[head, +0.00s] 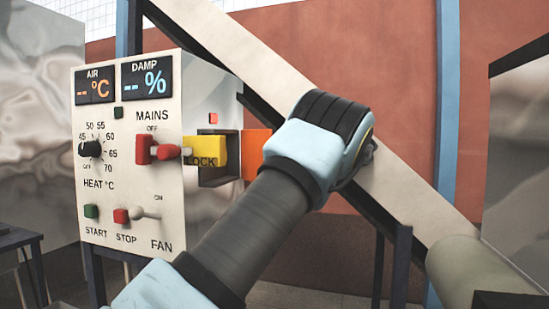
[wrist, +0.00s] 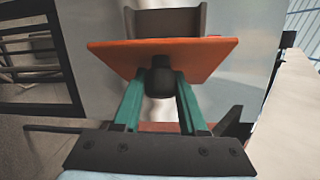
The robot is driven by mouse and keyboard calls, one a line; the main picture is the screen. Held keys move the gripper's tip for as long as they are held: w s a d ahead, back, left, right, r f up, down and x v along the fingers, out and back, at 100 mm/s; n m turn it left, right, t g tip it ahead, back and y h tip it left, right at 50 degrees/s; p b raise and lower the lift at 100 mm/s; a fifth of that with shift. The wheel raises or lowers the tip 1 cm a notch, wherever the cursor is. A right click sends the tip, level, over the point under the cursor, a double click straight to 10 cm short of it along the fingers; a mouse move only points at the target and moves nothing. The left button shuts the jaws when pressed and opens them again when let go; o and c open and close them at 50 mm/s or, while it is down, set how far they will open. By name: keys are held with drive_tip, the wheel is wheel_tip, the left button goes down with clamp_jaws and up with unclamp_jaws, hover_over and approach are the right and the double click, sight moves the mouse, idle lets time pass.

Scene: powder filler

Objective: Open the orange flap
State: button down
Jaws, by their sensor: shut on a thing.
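The orange flap (head: 254,146) is at the right of a dark recess (head: 222,172) on the control panel's right part. The flap stands swung out and the recess shows open beside it. My arm hides part of the flap in the head view. In the wrist view the flap (wrist: 205,55) spans the upper middle, with a black knob (wrist: 160,80) on its near face. My gripper (wrist: 159,92) has its two green fingers shut on this knob. The fingers are hidden behind my wrist in the head view.
The white control panel (head: 100,215) carries a dial, buttons and a fan switch. A pale sloping beam (head: 245,60) runs behind my wrist.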

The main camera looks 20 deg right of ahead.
drive_tip(key=c, duration=0.7)
unclamp_jaws()
drive_tip(key=shift+c, duration=0.2)
drive_tip(key=shift+d, duration=0.1)
drive_tip(key=v, duration=1)
drive_tip(key=shift+s+d, duration=0.2)
drive_tip(key=shift+d, duration=0.1)
